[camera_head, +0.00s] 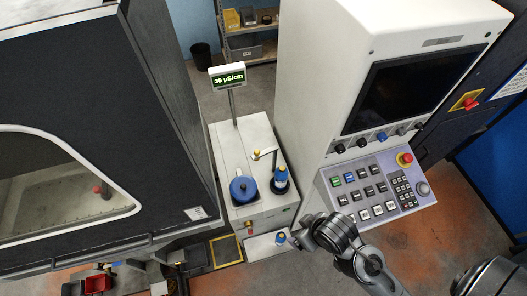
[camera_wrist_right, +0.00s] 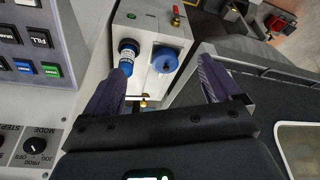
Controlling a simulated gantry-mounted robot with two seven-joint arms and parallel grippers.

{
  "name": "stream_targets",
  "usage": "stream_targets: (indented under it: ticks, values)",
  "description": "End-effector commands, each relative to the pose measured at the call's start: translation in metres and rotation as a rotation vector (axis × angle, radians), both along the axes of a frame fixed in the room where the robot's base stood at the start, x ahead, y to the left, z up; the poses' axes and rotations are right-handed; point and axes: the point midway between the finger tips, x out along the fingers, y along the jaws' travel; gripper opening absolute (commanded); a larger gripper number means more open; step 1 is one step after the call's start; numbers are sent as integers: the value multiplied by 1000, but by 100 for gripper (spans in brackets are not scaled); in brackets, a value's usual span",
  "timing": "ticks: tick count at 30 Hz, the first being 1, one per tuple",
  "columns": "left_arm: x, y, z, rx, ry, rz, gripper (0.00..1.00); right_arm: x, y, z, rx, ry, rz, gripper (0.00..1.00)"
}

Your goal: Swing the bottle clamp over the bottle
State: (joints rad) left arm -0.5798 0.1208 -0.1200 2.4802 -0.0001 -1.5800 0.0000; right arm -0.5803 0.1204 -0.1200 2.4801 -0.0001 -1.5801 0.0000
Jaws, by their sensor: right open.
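The bottle (camera_head: 281,176), with a blue top, stands upright in a dark round holder on the bench's right side; it also shows in the right wrist view (camera_wrist_right: 127,56). The bottle clamp (camera_head: 266,152) is a pale arm on a post behind the bottle. It points left, and its yellow-knobbed end (camera_head: 257,154) is beside the bottle, not above it. My right gripper (camera_wrist_right: 158,80) is open and empty, its fingers spread to either side of the bottle and pot in the wrist view. The yellow knob shows low between the fingers (camera_wrist_right: 143,103). My left gripper is not in view.
A blue round pot (camera_head: 242,189) sits left of the bottle. A display (camera_head: 228,79) stands on a pole behind. A control panel (camera_head: 377,191) rises close on the right, and a dark machine (camera_head: 180,110) stands left. A small blue-topped item (camera_head: 281,238) is on the front plate.

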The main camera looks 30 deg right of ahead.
Motion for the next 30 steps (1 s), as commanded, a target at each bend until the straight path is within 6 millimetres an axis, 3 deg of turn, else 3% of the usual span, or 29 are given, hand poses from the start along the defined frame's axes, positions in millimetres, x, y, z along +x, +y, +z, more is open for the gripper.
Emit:
stream_targets:
  ticks: [1,8,14,17,21,26,30]
  values:
    - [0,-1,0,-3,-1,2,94,1,0,1,0,-3,0,85]
    - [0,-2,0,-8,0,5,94,20,1,7,17,-109,-1,50]
    - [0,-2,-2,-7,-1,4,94,66,-9,-12,52,-341,-113,50]
    - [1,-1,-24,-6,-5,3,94,100,-21,-46,42,-507,-210,50]
    - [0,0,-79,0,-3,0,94,151,-41,-101,-35,-766,-350,50]
    - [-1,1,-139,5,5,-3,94,193,-52,-140,-149,-990,-454,50]
    - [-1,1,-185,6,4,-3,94,223,-48,-166,-216,-1117,-503,50]
